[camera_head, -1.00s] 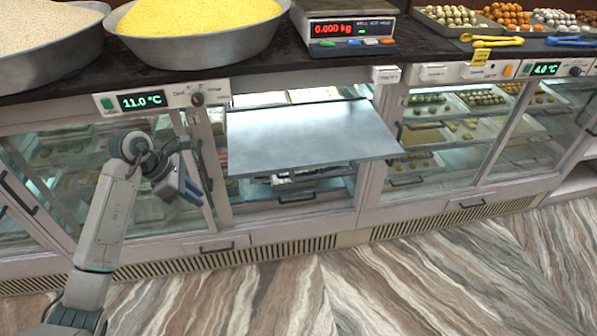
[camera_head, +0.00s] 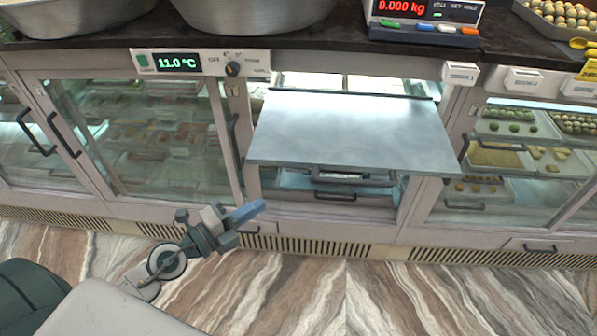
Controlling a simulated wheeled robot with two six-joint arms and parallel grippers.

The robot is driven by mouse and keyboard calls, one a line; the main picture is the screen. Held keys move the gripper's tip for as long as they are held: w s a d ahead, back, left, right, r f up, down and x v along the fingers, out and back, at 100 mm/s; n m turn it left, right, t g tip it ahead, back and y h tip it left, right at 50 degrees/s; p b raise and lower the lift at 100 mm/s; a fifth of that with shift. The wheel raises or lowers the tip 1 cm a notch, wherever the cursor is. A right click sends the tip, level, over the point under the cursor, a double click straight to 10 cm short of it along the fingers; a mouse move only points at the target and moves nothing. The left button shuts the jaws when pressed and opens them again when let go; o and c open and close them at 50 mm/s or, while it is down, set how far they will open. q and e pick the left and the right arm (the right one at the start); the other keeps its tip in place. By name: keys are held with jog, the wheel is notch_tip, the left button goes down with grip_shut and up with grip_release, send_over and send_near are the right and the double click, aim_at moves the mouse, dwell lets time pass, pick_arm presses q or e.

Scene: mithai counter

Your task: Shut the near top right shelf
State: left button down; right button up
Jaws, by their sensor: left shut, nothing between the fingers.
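The shelf (camera_head: 350,135) is a flat grey metal panel pulled out of the top of the open bay in the counter front. It sticks out toward me, level with the upper part of the bay. My left gripper (camera_head: 250,211) is shut and empty, with blue-grey fingers pointing right. In the picture it is below and left of the shelf's front left corner, apart from the shelf. My right gripper is not in view.
A lower drawer with a dark handle (camera_head: 336,197) shows under the shelf. Glass doors (camera_head: 150,140) stand closed at left. A scale (camera_head: 424,20) and metal bowls (camera_head: 250,14) stand on the dark counter top. The patterned floor (camera_head: 420,295) in front is clear.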

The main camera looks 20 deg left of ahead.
pick_arm(q)
jog(key=p, duration=0.2)
send_near(305, 165)
jog(key=w+d, duration=0.1)
jog(key=d, duration=0.3)
jog(key=w, duration=0.1)
jog(key=w+a, duration=0.1)
jog(key=w, duration=0.1)
jog(key=shift+w, duration=0.25)
jog(key=shift+w+a, duration=0.2)
jog(key=shift+w, duration=0.05)
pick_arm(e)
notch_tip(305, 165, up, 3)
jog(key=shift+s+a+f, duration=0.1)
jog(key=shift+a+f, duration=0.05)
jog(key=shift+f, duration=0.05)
pick_arm(q)
jog(key=shift+d, duration=0.1)
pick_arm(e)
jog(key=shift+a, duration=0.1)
